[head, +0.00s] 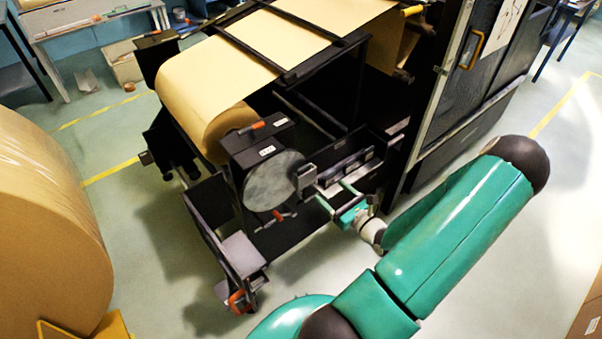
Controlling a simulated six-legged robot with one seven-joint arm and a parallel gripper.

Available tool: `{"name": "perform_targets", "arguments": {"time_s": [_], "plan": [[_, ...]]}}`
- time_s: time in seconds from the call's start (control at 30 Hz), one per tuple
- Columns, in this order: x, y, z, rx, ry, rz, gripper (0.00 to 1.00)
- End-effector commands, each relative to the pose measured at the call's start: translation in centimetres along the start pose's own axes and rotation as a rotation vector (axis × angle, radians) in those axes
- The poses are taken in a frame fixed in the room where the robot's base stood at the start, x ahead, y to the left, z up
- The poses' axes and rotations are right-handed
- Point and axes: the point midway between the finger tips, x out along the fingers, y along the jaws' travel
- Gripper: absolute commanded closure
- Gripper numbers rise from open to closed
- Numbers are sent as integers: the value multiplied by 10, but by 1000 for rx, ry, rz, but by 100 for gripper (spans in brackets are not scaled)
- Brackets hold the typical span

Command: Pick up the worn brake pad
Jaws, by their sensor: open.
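A grey brake disc (273,181) faces me on the front of the dark unwind stand. A small dark block (306,177), which looks like the worn brake pad, sits at the disc's right edge; I cannot see its wear. My gripper (329,191) is open, just right of and slightly below this block. Whether a fingertip touches the block is too small to tell.
A dark ledge with several small dark pieces (348,166) lies just behind my gripper. A kraft roll (190,105) is mounted in the stand. A large loose roll (45,235) stands at left. A tall dark cabinet (465,85) is at right. The floor in front is clear.

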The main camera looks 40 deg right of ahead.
Motion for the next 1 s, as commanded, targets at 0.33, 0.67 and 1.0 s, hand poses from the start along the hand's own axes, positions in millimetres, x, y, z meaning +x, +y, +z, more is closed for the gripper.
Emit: {"name": "perform_targets", "arguments": {"time_s": [0.33, 0.67, 1.0], "plan": [[61, 0, 0, -1, 0, 1, 24], [93, 1, 3, -1, -1, 6, 24], [120, 2, 4, -1, 1, 4, 24]]}}
